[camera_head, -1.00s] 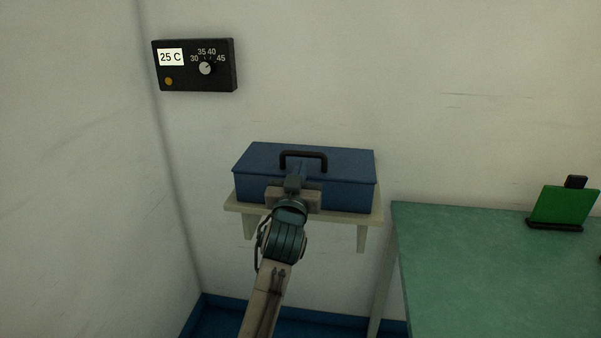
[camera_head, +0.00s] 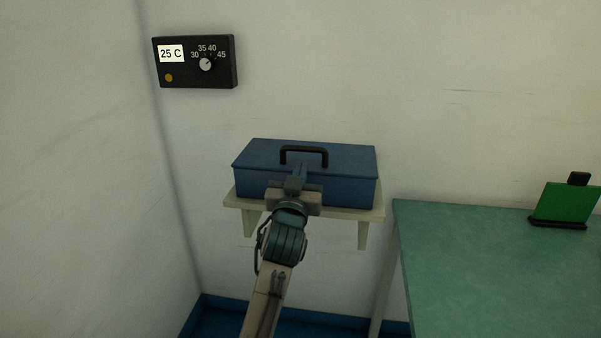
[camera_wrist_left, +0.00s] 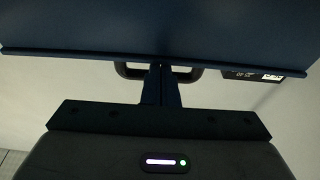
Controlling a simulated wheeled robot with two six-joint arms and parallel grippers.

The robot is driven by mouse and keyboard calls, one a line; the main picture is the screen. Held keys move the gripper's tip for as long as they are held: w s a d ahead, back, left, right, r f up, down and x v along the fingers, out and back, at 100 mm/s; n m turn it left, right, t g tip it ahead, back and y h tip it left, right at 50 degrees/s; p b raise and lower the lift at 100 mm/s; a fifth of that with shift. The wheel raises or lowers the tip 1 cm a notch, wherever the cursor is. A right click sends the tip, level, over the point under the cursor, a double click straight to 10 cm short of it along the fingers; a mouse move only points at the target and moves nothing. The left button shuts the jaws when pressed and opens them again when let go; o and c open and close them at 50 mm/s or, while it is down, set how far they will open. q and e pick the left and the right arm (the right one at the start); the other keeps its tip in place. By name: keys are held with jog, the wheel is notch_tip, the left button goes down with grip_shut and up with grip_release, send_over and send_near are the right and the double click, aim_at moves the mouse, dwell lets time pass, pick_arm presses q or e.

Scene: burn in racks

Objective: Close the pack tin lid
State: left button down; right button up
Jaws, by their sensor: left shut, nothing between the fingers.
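The blue pack tin (camera_head: 345,190) sits on a small wall shelf. Its lid (camera_head: 345,158) lies flat and looks closed, with a black handle (camera_head: 304,150) on top. My left gripper (camera_head: 301,169) is shut and empty at the tin's front edge, below the handle in the picture. Whether its fingertips touch the lid I cannot tell. In the left wrist view the picture is inverted: the shut fingers (camera_wrist_left: 161,75) reach the tin's blue edge (camera_wrist_left: 70,50), with part of the handle (camera_wrist_left: 128,71) showing behind. My right gripper is not in view.
The pale shelf (camera_head: 370,213) is hardly wider than the tin. A black thermostat box (camera_head: 220,75) reading 25 C hangs on the wall above left. A green table (camera_head: 480,270) stands at right, with a green board (camera_head: 563,203) in a black stand on it.

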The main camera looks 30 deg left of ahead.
pick_arm(q)
jog(key=shift+f, duration=0.35)
jog(key=b+v, duration=0.1)
jog(key=v, duration=0.9)
jog(key=shift+s+r, duration=0.25)
jog(key=shift+s, duration=0.2)
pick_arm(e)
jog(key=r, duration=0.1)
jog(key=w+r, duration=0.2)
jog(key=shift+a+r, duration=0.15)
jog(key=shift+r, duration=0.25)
pick_arm(q)
jog(key=shift+d, duration=0.1)
